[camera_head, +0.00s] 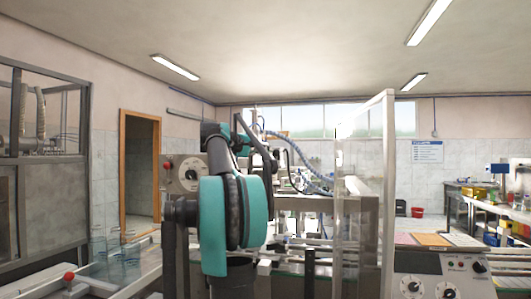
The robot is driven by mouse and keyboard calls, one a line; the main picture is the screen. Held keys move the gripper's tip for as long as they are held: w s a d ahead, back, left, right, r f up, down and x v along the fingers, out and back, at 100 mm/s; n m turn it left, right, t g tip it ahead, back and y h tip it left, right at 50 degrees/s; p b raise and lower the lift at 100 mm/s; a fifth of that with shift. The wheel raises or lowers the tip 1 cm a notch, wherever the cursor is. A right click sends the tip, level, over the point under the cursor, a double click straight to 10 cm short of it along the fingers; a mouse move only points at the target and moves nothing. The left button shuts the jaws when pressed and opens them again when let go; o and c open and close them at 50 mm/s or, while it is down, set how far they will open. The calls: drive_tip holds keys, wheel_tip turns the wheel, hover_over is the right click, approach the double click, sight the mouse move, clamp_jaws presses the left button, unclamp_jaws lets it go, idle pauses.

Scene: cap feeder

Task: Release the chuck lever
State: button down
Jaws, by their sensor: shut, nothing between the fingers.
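My arm, with teal and black joints, stands in the middle of the view and covers much of the machine behind it. My gripper cannot be made out; it seems to be hidden behind my own arm. The chuck lever cannot be picked out either. The cap feeder machine (300,201) shows partly behind and to the right of my arm, with metal rails and small parts that are too fine to tell apart. A grey box with a dial (189,174) sits left of my arm.
A tall clear guard panel (358,215) stands right of my arm. A control panel with knobs (440,264) is at the front right. A red knob (69,276) and glass jars (98,243) are at left. A red bucket (417,212) is on the floor behind.

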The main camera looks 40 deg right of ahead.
drive_tip(key=shift+s+d+r+m+y, duration=0.1)
drive_tip(key=shift+s+d+m+y, duration=0.1)
drive_tip(key=shift+s+m+y, duration=0.1)
drive_tip(key=shift+s+d+r+m+t+y, duration=0.35)
drive_tip(key=shift+s+d+m+y, duration=0.3)
drive_tip(key=shift+m, duration=0.25)
drive_tip(key=shift+s+d+m+t+y, duration=0.55)
drive_tip(key=shift+s+d+m+y, duration=0.2)
drive_tip(key=shift+s+m+y, duration=0.3)
drive_tip(key=shift+s+d+f+m+t+y, duration=0.35)
drive_tip(key=shift+s+d+f+m+y, duration=0.15)
drive_tip(key=shift+s+d+m, duration=0.15)
drive_tip(key=shift+s+d+f+m+t+y, duration=0.4)
drive_tip(key=shift+s+d+f+m, duration=0.1)
drive_tip(key=shift+s+d, duration=0.2)
drive_tip(key=shift+s+f, duration=0.1)
